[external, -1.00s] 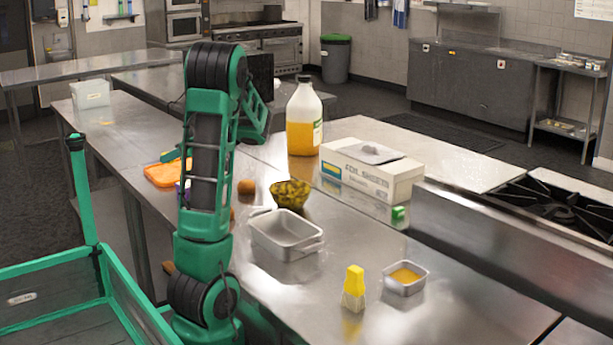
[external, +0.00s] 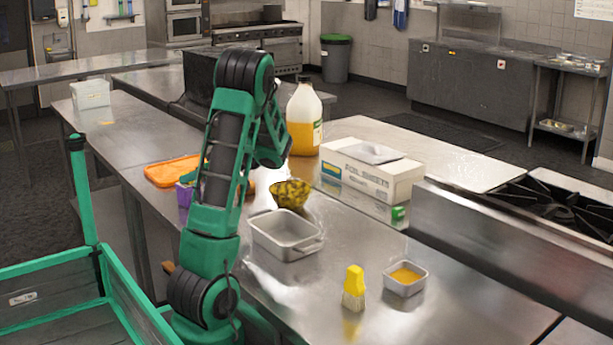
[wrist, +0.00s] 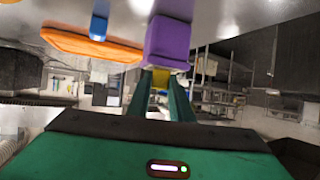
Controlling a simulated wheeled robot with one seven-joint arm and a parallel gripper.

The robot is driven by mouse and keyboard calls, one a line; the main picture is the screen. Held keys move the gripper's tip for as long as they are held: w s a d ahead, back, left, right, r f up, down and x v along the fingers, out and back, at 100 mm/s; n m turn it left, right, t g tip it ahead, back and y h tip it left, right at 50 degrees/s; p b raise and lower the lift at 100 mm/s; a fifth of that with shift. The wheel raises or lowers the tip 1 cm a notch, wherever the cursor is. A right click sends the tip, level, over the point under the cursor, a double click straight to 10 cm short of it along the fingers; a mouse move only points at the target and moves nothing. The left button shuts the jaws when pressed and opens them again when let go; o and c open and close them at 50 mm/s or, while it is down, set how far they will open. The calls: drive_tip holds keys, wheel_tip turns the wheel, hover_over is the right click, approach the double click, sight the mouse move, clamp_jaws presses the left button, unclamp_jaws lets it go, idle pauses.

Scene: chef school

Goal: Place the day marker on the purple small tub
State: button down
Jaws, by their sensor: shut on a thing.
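The purple small tub (wrist: 168,38) is at the upper middle of the wrist view. In the external view the purple tub (external: 184,195) shows partly at the left edge of my arm, near the orange board. My gripper (wrist: 160,74) is shut on a small yellow piece (wrist: 161,76), which seems to be the day marker. The yellow piece sits between the fingertips and lines up with the tub's near edge in the wrist view. I cannot tell whether it touches the tub. In the external view my arm hides the gripper and the yellow piece.
An orange board (external: 172,171) lies by the tub, with a blue object (wrist: 98,20) on it. A patterned bowl (external: 290,194), a metal pan (external: 287,236), a large jug (external: 304,120) and a foil box (external: 372,172) stand to the right. A yellow brush (external: 354,288) stands nearer the front.

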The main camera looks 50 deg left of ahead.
drive_tip(key=c, duration=1.6)
unclamp_jaws()
drive_tip(key=shift+f, duration=0.1)
drive_tip(key=shift+w+d+r, duration=0.1)
drive_tip(key=shift+r, duration=0.1)
drive_tip(key=v, duration=1.1)
drive_tip(key=shift+d+r, duration=0.15)
drive_tip(key=shift+d, duration=0.2)
